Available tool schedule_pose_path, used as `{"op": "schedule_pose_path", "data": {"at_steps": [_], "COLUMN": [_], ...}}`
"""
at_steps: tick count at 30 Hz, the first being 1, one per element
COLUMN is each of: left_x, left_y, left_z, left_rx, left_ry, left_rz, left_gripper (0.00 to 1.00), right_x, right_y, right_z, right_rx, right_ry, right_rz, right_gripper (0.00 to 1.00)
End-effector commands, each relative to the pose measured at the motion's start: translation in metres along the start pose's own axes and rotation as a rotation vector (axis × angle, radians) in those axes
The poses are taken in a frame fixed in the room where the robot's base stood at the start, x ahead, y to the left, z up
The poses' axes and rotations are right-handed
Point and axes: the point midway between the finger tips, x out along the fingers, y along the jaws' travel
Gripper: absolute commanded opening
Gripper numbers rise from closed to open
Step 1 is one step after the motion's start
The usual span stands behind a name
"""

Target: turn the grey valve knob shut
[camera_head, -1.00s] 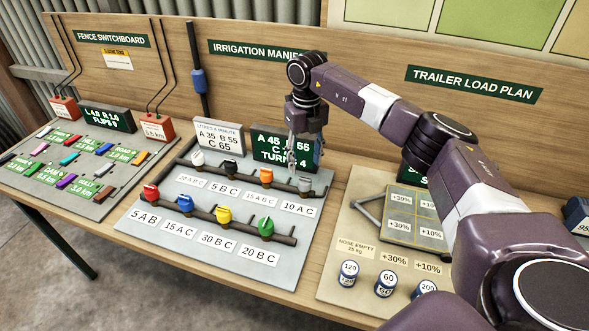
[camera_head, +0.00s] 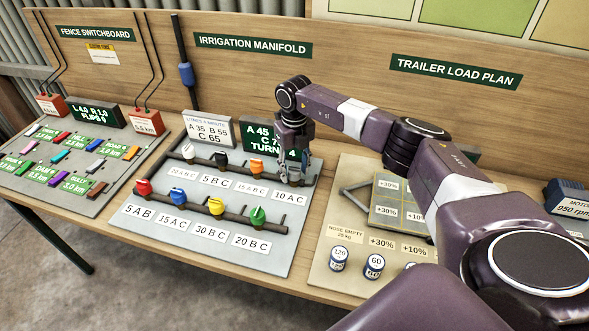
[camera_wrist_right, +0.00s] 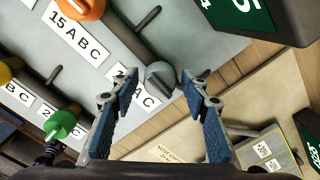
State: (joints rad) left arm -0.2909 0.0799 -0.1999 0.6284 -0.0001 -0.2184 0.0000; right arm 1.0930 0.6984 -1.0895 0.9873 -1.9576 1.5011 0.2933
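The grey valve knob (camera_wrist_right: 160,76) shows in the right wrist view, at the end of a dark pipe. It lies between the two blue-padded fingertips of my right gripper (camera_wrist_right: 159,84), with a visible gap on each side. The fingers are apart and the gripper is open. In the head view my right gripper (camera_head: 293,170) points down over the right end of the upper pipe, above the "10 A C" label (camera_head: 289,198). There it hides the grey knob. How deep the fingertips reach around the knob I cannot tell.
An orange knob (camera_head: 254,168) stands left of my gripper, and a green knob (camera_head: 258,215) ends the lower pipe. A green display (camera_head: 262,140) stands close behind my gripper. The trailer load panel (camera_head: 325,262) with blue-white cylinders lies to the right.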

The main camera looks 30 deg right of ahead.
Motion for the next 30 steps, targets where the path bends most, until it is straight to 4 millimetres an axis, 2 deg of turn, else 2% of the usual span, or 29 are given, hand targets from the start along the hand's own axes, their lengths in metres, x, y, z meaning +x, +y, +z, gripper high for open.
{"op": "schedule_pose_path", "data": {"at_steps": [1,9,20,30], "left_x": [0.0,0.0,-0.001,-0.003], "left_y": [0.0,0.002,0.002,0.002], "left_z": [0.003,0.014,0.015,0.014], "left_rx": [0.0,0.0,0.0,0.0], "left_ry": [-0.004,-0.02,-0.022,-0.021], "left_rz": [0.001,0.002,0.002,0.002], "left_gripper": [0.46,0.46,0.46,0.46], "right_x": [0.0,-0.001,-0.001,-0.002], "right_y": [0.0,0.0,0.0,0.0], "right_z": [0.0,0.0,0.0,0.001], "right_rx": [0.0,0.0,0.068,0.328], "right_ry": [0.0,-0.001,-0.001,-0.001], "right_rz": [0.0,0.0,0.0,0.0], "right_gripper": [0.34,0.06,0.05,0.05]}}
